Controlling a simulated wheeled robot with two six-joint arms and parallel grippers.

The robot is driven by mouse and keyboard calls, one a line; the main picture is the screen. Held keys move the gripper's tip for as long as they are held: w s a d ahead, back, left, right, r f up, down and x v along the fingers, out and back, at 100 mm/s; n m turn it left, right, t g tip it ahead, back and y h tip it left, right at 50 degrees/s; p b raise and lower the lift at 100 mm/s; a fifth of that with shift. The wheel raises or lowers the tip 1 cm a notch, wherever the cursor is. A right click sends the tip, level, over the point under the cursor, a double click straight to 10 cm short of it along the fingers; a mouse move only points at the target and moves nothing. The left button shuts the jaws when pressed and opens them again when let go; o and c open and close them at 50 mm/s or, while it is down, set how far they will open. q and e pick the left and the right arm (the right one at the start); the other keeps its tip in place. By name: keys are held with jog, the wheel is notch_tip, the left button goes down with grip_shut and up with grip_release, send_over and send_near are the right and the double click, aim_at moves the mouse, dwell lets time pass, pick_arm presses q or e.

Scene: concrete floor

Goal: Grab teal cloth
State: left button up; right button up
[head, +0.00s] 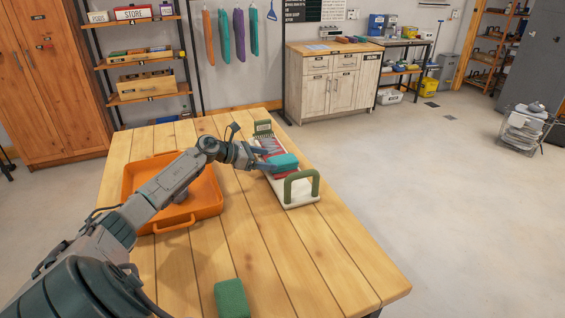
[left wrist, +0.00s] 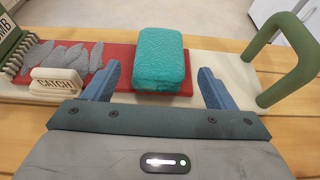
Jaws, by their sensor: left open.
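The teal cloth (head: 284,162) is a folded, thick block lying on the red part of a cream board (head: 297,190) on the wooden table. In the left wrist view the teal cloth (left wrist: 160,58) sits ahead of and between the fingers. My left gripper (left wrist: 160,85) is open, with one blue finger on each side and a little short of the cloth's near edge. In the head view my left gripper (head: 265,166) is at the cloth's left side. My right gripper is not in view.
The board has a green handle (head: 301,186) at its near end and a "CATCH" block (left wrist: 57,84) with grey pieces at the other. An orange tray (head: 172,230) stands left, under my arm. A green block (head: 231,298) lies near the front. The table's right side is clear.

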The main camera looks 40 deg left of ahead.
aim_at(278, 160)
pick_arm(q)
jog(key=shift+w+d+p, duration=0.25)
jog(key=shift+w+p, duration=0.05)
jog(key=shift+w, duration=0.1)
jog(key=p+x, duration=0.1)
jog(key=x, duration=0.2)
jog(key=shift+w, duration=0.15)
jog(key=shift+w+d+f+p, duration=0.15)
jog(key=shift+w+f+p, duration=0.05)
jog(key=shift+w+p, duration=0.1)
jog(key=shift+f, duration=0.15)
jog(key=c, duration=1)
jog(key=shift+c, duration=0.3)
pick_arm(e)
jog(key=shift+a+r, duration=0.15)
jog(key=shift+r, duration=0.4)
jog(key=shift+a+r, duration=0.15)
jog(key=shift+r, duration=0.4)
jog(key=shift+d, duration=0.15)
